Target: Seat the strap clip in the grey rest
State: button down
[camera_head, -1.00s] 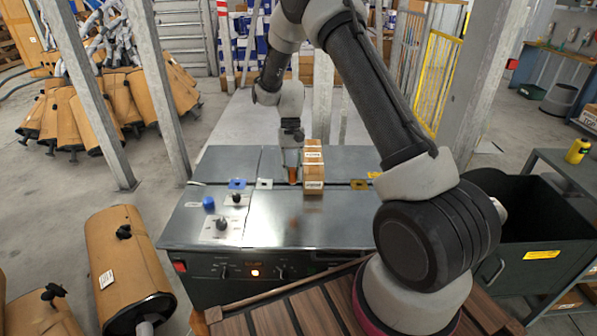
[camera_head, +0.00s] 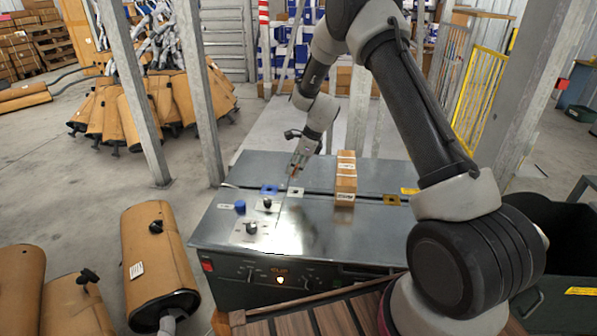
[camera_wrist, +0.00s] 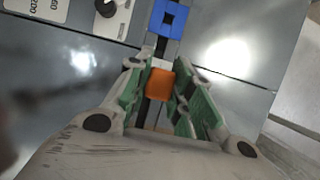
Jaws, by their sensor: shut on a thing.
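My gripper (camera_head: 296,170) is shut on a small orange piece, which I take to be the strap clip; it shows between the green-lined fingers in the wrist view (camera_wrist: 160,84). The gripper is tilted and above the metal bench top. The grey rest (camera_head: 296,191), a pale square plate with a dark centre, lies just below the gripper in the head view.
A brown carton (camera_head: 345,180) stands on the bench right of my gripper. A blue knob (camera_head: 240,207) and black knobs (camera_head: 252,228) are at the front left. The bench front centre is clear.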

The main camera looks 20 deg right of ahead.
dwell(0.4)
jog(key=shift+f, duration=2.9)
jog(key=shift+f, duration=0.4)
jog(key=c, duration=1.2)
grip_release()
jog(key=shift+o, duration=0.2)
jog(key=v, duration=1.2)
